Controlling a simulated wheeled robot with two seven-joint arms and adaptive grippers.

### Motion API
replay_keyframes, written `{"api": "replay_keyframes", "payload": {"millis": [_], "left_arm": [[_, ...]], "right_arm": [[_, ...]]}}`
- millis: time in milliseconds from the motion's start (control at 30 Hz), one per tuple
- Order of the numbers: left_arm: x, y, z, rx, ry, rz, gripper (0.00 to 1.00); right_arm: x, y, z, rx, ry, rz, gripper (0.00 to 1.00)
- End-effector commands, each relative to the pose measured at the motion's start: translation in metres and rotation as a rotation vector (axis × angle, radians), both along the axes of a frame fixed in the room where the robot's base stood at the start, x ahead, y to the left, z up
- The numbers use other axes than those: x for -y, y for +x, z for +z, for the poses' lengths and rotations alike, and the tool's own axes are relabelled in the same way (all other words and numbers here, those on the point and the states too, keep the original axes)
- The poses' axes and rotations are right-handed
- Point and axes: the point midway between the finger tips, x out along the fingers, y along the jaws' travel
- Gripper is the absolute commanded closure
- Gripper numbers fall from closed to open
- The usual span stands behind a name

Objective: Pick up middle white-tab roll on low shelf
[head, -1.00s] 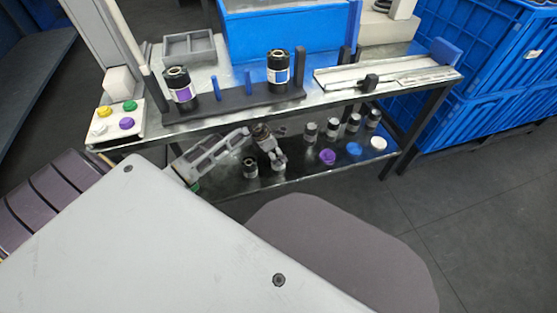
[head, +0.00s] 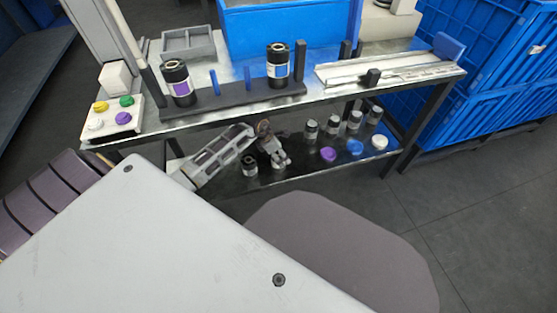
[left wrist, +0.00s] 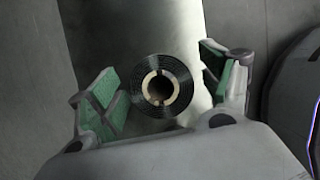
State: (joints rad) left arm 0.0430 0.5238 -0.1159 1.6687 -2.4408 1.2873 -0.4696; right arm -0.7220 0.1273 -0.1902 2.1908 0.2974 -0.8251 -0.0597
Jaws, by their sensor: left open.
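My left gripper (head: 281,162) reaches over the front of the low shelf and points down, with its fingers spread. In the left wrist view a black roll (left wrist: 161,113) with a pale core is seen end-on between the two green-padded fingers. Gaps show on both sides, so nothing is gripped. In the head view the gripper hides most of this roll, and its tab colour cannot be told. Another dark roll (head: 249,166) stands just left of the gripper. My right gripper is not in view.
Several rolls (head: 333,127) stand farther right on the low shelf, behind purple (head: 328,154), blue (head: 355,147) and white (head: 379,143) discs. The upper tabletop's front edge (head: 215,121) runs close above my left arm. Blue crates (head: 480,100) stand at the right.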

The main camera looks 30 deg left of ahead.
Motion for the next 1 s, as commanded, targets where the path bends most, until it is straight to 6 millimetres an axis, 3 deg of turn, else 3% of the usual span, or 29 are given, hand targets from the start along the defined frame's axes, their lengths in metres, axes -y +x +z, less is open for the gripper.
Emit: {"api": "replay_keyframes", "payload": {"millis": [400,933,1000], "left_arm": [[0.008,0.011,-0.032,0.0,-0.001,0.0,0.21],[0.008,0.011,-0.033,0.0,0.0,-0.001,0.21],[0.008,0.011,-0.033,0.0,0.0,-0.001,0.27]], "right_arm": [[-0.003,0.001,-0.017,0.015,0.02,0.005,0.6],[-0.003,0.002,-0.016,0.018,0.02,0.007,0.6],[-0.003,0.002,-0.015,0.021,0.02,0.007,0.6]]}}
